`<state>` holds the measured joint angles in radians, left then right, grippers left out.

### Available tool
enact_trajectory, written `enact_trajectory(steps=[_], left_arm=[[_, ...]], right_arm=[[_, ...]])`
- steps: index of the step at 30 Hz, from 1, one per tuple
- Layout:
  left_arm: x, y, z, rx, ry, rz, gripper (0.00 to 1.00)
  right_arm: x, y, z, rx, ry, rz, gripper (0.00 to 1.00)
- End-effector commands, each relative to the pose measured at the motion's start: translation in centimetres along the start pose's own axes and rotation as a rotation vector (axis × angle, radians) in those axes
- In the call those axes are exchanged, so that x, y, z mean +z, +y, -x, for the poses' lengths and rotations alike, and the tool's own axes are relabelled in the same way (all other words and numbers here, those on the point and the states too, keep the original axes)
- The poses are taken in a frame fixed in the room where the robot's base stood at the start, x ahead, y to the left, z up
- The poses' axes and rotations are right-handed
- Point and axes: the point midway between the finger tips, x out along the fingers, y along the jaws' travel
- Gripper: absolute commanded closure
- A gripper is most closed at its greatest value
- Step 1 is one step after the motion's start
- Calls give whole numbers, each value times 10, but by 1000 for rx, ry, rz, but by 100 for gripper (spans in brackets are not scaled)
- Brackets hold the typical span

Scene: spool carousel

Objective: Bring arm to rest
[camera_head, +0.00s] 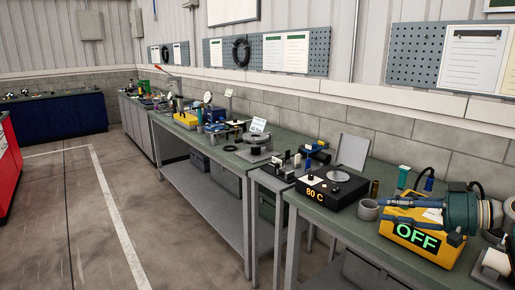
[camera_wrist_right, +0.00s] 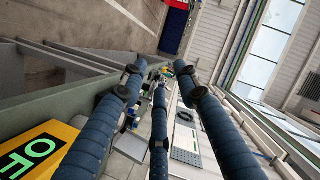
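My right gripper (camera_head: 392,206) comes in from the right edge of the head view, above the workbench (camera_head: 347,222) and in front of a yellow box marked OFF (camera_head: 415,238). In the right wrist view its three blue fingers (camera_wrist_right: 150,75) are spread apart with nothing held between them. The hand is level and points left along the bench. My left gripper and left arm are not in the head view.
A black box marked 80 C (camera_head: 325,192) and a grey cup (camera_head: 368,210) stand left of the gripper. A round stand with a sign (camera_head: 257,146) is farther along. Pegboards (camera_head: 265,52) hang on the wall. The floor (camera_head: 95,215) at left is clear.

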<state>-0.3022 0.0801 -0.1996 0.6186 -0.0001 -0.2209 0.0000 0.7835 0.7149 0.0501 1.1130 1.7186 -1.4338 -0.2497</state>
Motion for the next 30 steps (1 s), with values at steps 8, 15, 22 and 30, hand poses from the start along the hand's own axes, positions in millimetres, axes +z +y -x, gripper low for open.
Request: enact_trajectory(steps=[8, 15, 22, 30], left_arm=[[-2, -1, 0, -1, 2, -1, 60], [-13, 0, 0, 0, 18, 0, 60], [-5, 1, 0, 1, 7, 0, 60], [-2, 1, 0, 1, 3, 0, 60]], right_arm=[[25, 40, -17, 71, -12, -60, 69], [62, 93, -36, 171, -28, -129, 69], [140, 174, -58, 339, -70, -222, 69], [310, 289, -64, 638, -185, -304, 69]])
